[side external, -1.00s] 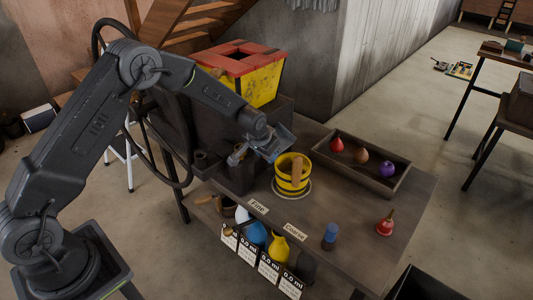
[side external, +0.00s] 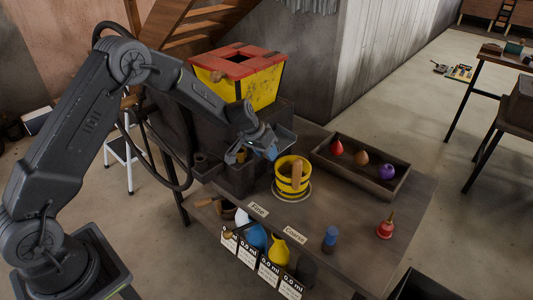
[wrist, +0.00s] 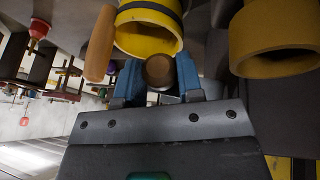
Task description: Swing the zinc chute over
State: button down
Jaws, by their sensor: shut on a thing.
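My gripper (side external: 268,150) is beside the left rim of the yellow-and-black tub (side external: 293,182), above the dark bins. In the wrist view its blue fingers (wrist: 157,82) are shut around a round brown wooden knob (wrist: 158,71). What the knob is fixed to is largely hidden. A grey, trough-like piece (side external: 284,138), which looks like the zinc chute, shows just behind the gripper; I cannot tell it fully from the gripper body. The tub also shows above the knob in the wrist view (wrist: 146,30). An ochre tube end (wrist: 276,45) is at the right there.
A yellow hopper with a red lid (side external: 240,68) stands behind. A wooden tray (side external: 348,178) holds coloured bulbs to the right. A blue-topped jar (side external: 330,238) and a red bell-shaped thing (side external: 385,227) stand on the table, which is clear between them. Fine and Coarse labels lie in front.

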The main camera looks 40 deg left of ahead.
dwell(0.3)
jog(key=c, duration=0.8)
grip_release()
jog(key=shift+o, duration=0.2)
jog(key=shift+r, duration=0.1)
jog(key=v, duration=1.3)
jog(key=shift+r, duration=0.35)
jog(key=shift+s, duration=0.15)
